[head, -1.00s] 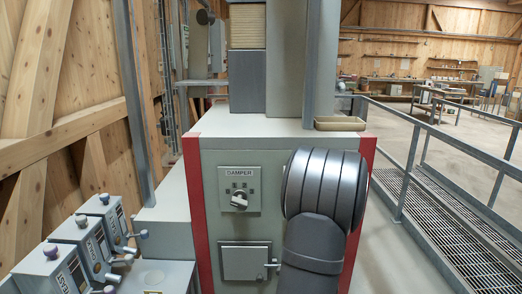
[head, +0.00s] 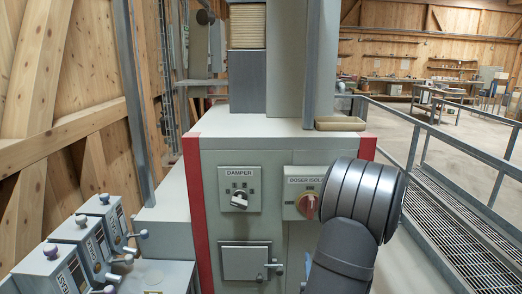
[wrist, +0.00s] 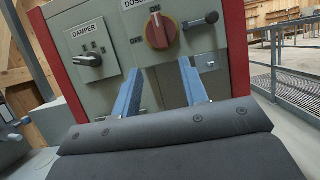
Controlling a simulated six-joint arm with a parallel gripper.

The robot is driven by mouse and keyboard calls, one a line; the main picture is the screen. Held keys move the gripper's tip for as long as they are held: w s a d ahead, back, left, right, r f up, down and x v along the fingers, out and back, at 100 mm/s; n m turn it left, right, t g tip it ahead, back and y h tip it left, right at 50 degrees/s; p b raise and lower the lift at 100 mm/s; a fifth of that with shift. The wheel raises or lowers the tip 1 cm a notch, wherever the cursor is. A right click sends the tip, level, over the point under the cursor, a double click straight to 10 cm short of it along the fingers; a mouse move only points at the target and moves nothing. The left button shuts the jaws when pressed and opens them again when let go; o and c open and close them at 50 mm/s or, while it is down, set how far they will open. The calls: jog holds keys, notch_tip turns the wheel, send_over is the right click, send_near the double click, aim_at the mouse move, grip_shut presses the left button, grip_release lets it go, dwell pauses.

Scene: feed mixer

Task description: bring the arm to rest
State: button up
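My arm stands in front of the grey cabinet in the head view, its dark rounded joint at the right side. My gripper (wrist: 162,78) shows in the wrist view as two blue fingers set apart with nothing between them. The fingers point toward the cabinet front, below the red doser isolator knob (wrist: 159,30), and appear clear of it. In the head view the gripper is mostly hidden behind my arm; only a bit of blue shows. The red knob on its yellow plate (head: 306,206) is partly visible there beside my arm.
The damper switch (head: 239,200) is left of the isolator, above a small hatch (head: 245,262) with a latch handle. Several lever boxes (head: 85,245) stand at the lower left. A railing (head: 440,140) and grating run along the right. A tan tray (head: 340,124) sits on the cabinet top.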

jog(key=w+r+n+y, duration=0.2)
jog(key=w+r+n, duration=0.1)
jog(key=w+n, duration=0.2)
jog(key=w+r+n+g+y, duration=0.1)
jog(key=w+r+n+y, duration=0.2)
jog(key=w, duration=0.6)
jog(key=n, duration=0.2)
jog(key=shift+d+n, duration=0.25)
jog(key=shift+n, duration=0.05)
jog(key=shift+w, duration=0.1)
